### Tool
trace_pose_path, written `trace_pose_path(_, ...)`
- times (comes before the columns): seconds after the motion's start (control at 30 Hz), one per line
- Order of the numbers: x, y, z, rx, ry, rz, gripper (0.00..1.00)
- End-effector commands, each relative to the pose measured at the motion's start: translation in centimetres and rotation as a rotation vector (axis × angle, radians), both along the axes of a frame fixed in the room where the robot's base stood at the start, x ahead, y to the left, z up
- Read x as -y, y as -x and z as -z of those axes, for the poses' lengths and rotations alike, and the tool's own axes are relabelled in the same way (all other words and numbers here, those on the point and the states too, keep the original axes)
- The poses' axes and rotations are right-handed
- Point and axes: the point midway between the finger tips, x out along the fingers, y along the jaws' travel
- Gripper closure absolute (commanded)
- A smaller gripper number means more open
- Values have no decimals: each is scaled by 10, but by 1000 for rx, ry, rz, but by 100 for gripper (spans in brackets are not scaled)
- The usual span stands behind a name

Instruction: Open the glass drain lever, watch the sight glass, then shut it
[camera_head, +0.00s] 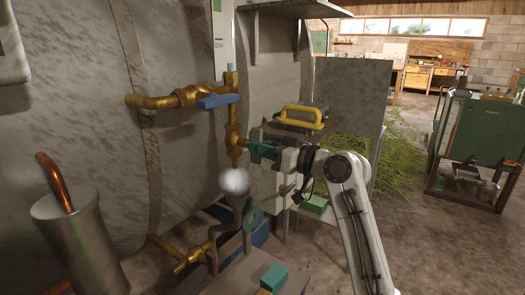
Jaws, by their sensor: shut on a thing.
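A brass drain valve (233,138) hangs on a short vertical pipe beside the tank. A teal lever (259,149) sticks out to its right, roughly level. My gripper (268,150) comes from the right and is shut on this lever; the fingertips are small and partly hidden. The gauge strip (218,38), likely the sight glass, stands above the valve, and its fluid level cannot be read. Below the valve outlet is a blurry pale round shape (234,181) over a grey funnel (243,203).
A brass valve with a blue lever (217,101) sits just above. A lower brass valve (188,258) has a dark red lever. A metal cylinder (80,245) with a copper pipe stands front left.

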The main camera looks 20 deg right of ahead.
Motion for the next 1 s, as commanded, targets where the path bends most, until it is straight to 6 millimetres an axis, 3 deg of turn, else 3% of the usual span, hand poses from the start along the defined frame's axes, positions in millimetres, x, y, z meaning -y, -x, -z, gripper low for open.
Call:
trace_pose_path(0.33, 0, 0, 3, -5, 3, -1, 100)
trace_pose_path(0.37, 0, 0, 3, -5, 3, -1, 83)
trace_pose_path(0.6, 0, 0, 1, -2, 2, 0, 60)
trace_pose_path(1.0, 9, 10, 1, -2, 1, 3, 60)
